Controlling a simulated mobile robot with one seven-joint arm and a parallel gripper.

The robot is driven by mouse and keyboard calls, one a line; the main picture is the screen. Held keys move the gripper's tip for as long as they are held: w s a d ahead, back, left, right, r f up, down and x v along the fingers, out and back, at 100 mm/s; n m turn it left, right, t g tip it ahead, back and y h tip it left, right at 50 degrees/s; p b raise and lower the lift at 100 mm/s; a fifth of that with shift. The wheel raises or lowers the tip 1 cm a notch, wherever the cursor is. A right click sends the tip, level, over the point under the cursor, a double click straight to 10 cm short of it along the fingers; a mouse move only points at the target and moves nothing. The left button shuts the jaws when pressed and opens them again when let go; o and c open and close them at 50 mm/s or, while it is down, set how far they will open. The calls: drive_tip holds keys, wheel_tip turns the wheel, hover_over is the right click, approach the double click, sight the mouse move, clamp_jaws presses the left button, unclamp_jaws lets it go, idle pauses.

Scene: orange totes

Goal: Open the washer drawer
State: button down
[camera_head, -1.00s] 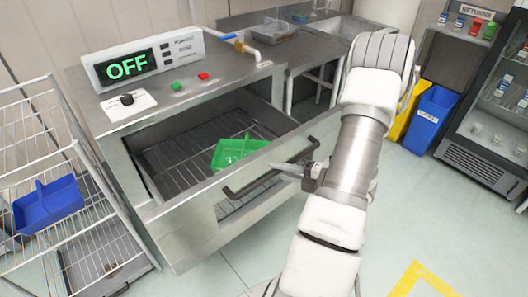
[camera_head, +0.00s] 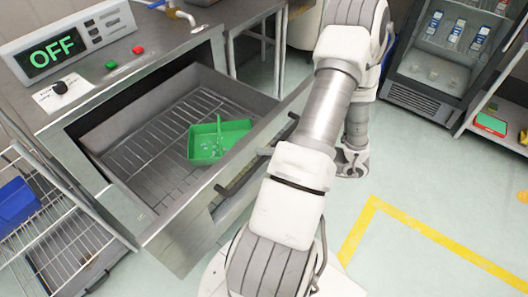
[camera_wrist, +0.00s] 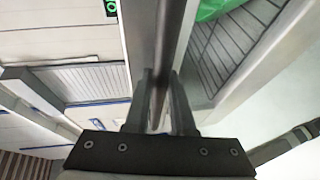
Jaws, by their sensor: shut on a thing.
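The washer drawer (camera_head: 165,235) is pulled out well from the steel washer (camera_head: 140,75), with its wire-rack floor showing. A green basket (camera_head: 206,146) with small clear items sits upright inside. The dark bar handle (camera_head: 240,178) runs along the drawer front. My gripper (camera_wrist: 163,85) is shut on this handle (camera_wrist: 172,35), one finger on each side of the bar. In the head view my arm hides most of the gripper. The washer's display (camera_head: 52,54) reads OFF in green.
A wire rack (camera_head: 62,235) with a blue bin (camera_head: 15,203) stands close to the drawer's left. A glass-front fridge (camera_head: 432,65) and a shelf (camera_head: 500,128) stand at the right.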

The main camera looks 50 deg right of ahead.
drive_tip(key=c, duration=0.8)
unclamp_jaws()
drive_tip(key=shift+o, duration=0.2)
drive_tip(key=p+v, duration=0.1)
drive_tip(key=v, duration=1.6)
drive_tip(key=shift+s+r, duration=0.2)
drive_tip(key=shift+w, duration=0.1)
